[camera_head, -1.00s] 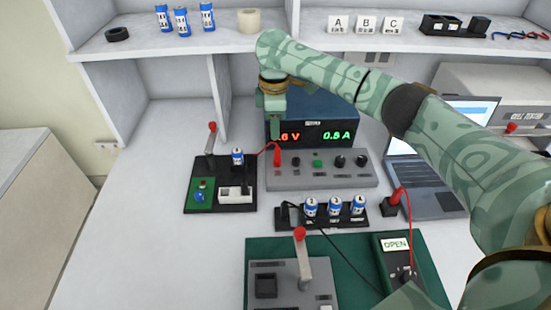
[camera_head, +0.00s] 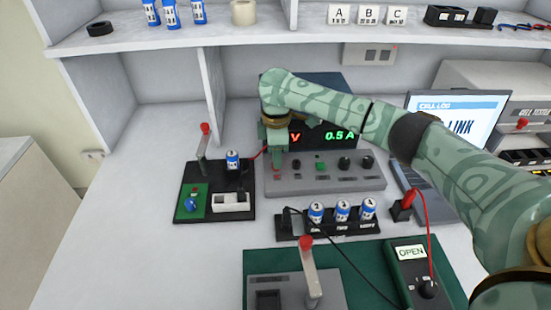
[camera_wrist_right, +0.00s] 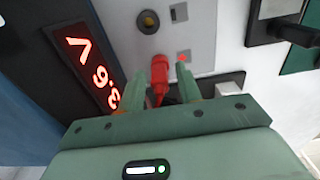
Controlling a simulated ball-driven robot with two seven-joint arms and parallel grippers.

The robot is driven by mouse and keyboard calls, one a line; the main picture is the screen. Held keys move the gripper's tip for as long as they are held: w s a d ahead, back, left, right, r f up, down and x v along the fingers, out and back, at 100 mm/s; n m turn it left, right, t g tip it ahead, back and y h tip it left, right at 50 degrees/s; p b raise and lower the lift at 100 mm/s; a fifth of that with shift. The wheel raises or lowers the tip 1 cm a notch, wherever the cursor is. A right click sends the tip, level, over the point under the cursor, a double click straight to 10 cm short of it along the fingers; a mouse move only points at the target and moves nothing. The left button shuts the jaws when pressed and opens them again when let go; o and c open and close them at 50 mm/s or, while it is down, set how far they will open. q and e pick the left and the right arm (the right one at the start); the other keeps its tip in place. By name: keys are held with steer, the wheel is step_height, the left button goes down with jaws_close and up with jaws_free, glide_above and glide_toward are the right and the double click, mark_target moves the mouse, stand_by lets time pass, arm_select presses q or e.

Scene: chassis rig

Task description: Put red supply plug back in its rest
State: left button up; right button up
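The red supply plug (camera_wrist_right: 159,72) stands at the front panel of the power supply (camera_head: 310,176), with a red lead running left towards the small fixture board. My right gripper (camera_wrist_right: 166,75) has its fingers on either side of the plug, with a visible gap on at least one side, so it looks open around it. In the head view my right gripper (camera_head: 276,150) is low at the panel's left end and mostly hides the plug. I cannot make out which part is the plug's rest. My left gripper is not in view.
The black fixture board (camera_head: 216,203) with a raised red-knobbed lever stands left of the supply. A cell holder (camera_head: 335,226) stands in front. Another red plug (camera_head: 408,199) sits in a black block beside the meter (camera_head: 412,268). The bench at left is clear.

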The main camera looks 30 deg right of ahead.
jaws_close()
